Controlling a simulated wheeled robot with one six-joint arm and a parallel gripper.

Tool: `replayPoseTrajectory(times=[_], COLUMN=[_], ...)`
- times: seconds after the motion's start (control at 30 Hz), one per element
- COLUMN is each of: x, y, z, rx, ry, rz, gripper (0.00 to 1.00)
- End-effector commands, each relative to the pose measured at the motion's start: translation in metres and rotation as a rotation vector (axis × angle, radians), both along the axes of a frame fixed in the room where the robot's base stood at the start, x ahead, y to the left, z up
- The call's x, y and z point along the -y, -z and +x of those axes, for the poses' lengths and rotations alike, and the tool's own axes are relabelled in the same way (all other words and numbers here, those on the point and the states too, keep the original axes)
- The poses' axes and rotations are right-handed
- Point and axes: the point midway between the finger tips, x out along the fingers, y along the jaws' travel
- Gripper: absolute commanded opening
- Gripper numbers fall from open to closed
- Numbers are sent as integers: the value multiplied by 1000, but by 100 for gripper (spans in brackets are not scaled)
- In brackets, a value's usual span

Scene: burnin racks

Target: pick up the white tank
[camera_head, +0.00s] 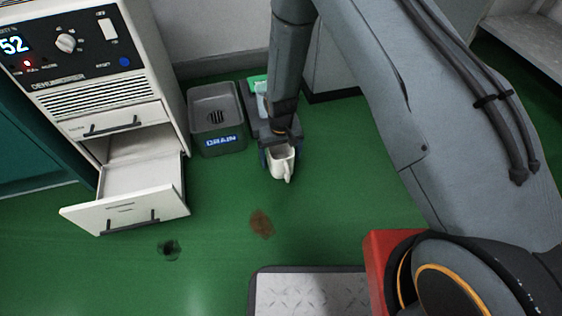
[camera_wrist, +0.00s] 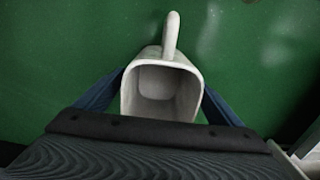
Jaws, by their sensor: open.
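The white tank (camera_head: 282,163) stands on the green floor, seen from above at the middle of the head view. It is an open, empty-looking bin with a handle on one side. In the wrist view the tank (camera_wrist: 162,88) fills the centre, with its handle pointing up. My gripper (camera_head: 280,158) is low over the tank. In the wrist view its blue fingers lie on either side of the tank, and it is open. I cannot tell whether the fingers touch the walls. The lower part of the tank is hidden by my gripper in the wrist view.
The dehumidifier (camera_head: 120,75) stands at the left with its lower drawer (camera_head: 125,213) pulled out. A grey drain basin (camera_head: 217,143) sits between it and my arm. A floor hole (camera_head: 169,249) and a brown stain (camera_head: 262,223) mark the floor. A metal-plate mat (camera_head: 310,292) lies in front.

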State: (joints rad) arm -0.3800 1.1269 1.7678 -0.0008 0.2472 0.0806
Motion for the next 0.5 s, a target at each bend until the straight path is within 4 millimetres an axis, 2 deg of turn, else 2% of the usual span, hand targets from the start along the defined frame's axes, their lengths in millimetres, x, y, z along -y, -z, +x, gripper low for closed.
replayPoseTrajectory(times=[0.17,0.43,0.5], x=[0,0,0], y=[-1,-1,-1], z=[0,0,0], rx=[1,0,1], ry=[0,0,0], rz=[0,0,0], gripper=[89,43,42])
